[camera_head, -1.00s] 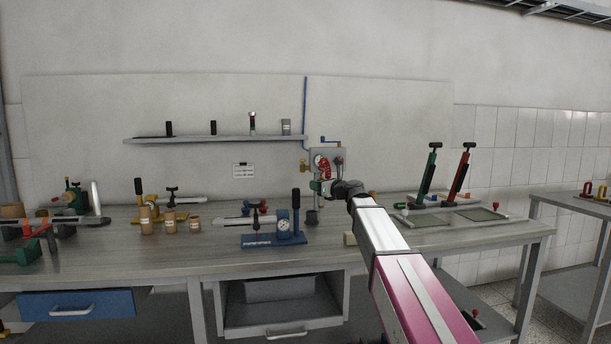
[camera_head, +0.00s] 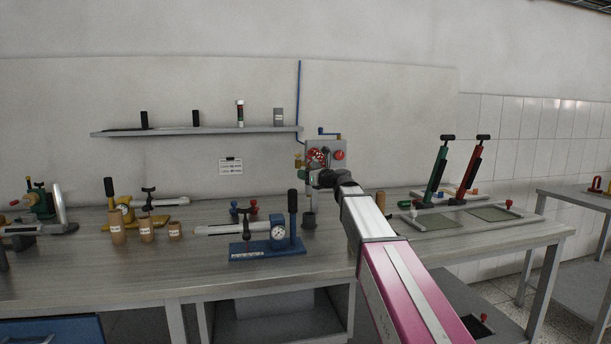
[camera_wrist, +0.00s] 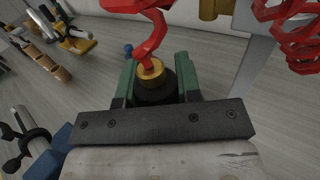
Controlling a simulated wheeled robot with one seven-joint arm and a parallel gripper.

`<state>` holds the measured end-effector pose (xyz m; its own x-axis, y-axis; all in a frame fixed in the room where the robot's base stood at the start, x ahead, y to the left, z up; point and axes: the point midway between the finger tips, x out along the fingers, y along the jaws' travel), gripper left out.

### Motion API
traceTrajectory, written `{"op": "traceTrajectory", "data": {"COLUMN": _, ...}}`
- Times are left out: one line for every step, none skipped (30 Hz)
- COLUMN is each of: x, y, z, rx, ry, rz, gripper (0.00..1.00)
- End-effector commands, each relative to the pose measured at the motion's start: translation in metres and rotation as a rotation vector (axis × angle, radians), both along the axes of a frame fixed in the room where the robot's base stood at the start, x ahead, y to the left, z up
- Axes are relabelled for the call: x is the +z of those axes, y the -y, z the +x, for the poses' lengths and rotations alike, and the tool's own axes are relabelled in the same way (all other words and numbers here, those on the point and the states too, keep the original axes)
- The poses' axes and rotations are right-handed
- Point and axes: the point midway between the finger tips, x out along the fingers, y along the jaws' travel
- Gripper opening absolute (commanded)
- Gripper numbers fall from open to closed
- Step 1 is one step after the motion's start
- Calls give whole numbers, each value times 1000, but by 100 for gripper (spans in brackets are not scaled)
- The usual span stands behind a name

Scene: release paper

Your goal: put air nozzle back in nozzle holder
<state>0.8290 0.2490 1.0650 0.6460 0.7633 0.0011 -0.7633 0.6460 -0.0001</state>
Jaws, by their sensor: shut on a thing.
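In the wrist view, my gripper (camera_wrist: 156,66) has its green fingers shut on the air nozzle. The nozzle shows as a dark body (camera_wrist: 154,90) with a brass fitting and a red coiled hose (camera_wrist: 150,22) rising from it. Its lower end is hidden by the gripper. In the head view, my gripper (camera_head: 316,180) is above the table in front of the grey wall panel (camera_head: 338,168), and the nozzle cannot be made out there. A dark cup-like piece (camera_head: 309,219) stands on the table below the gripper; I cannot tell if it is the nozzle holder.
A blue gauge device (camera_head: 268,248) with a tall black handle stands left of the dark cup. Several brown containers (camera_head: 146,228) and a yellow tool (camera_head: 128,212) are farther left. Green and red lever tools (camera_head: 438,172) stand at right. The table's front middle (camera_head: 200,270) is clear.

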Motion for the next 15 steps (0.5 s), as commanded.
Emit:
{"op": "traceTrajectory", "data": {"x": 1, "y": 0, "z": 0, "rx": -1, "ry": 1, "rz": 2, "gripper": 5}}
{"op": "traceTrajectory", "data": {"x": -1, "y": 0, "z": 0, "rx": -1, "ry": 1, "rz": 2, "gripper": 5}}
{"op": "traceTrajectory", "data": {"x": -3, "y": 0, "z": 0, "rx": -1, "ry": 0, "rz": 1, "gripper": 5}}
{"op": "traceTrajectory", "data": {"x": -5, "y": 0, "z": 0, "rx": -1, "ry": 0, "rz": 1, "gripper": 5}}
{"op": "traceTrajectory", "data": {"x": -7, "y": 0, "z": 0, "rx": -1, "ry": 0, "rz": 1, "gripper": 5}}
{"op": "traceTrajectory", "data": {"x": -10, "y": 0, "z": 0, "rx": -1, "ry": -1, "rz": 1, "gripper": 5}}
{"op": "traceTrajectory", "data": {"x": -12, "y": 0, "z": 0, "rx": -1, "ry": -1, "rz": 1, "gripper": 5}}
{"op": "traceTrajectory", "data": {"x": -14, "y": 0, "z": 0, "rx": -1, "ry": 0, "rz": 1, "gripper": 5}}
{"op": "traceTrajectory", "data": {"x": -18, "y": 0, "z": 0, "rx": 0, "ry": 0, "rz": 1, "gripper": 5}}
{"op": "traceTrajectory", "data": {"x": -20, "y": 0, "z": 0, "rx": 0, "ry": 0, "rz": 1, "gripper": 5}}
{"op": "traceTrajectory", "data": {"x": -22, "y": 0, "z": 0, "rx": 0, "ry": 0, "rz": 1, "gripper": 5}}
{"op": "traceTrajectory", "data": {"x": -26, "y": 0, "z": 0, "rx": 0, "ry": -1, "rz": 2, "gripper": 5}}
{"op": "traceTrajectory", "data": {"x": -29, "y": 0, "z": 0, "rx": -1, "ry": -1, "rz": 2, "gripper": 5}}
{"op": "traceTrajectory", "data": {"x": -31, "y": 0, "z": 0, "rx": -1, "ry": 0, "rz": 1, "gripper": 5}}
{"op": "traceTrajectory", "data": {"x": -35, "y": 0, "z": 0, "rx": -1, "ry": -1, "rz": 1, "gripper": 5}}
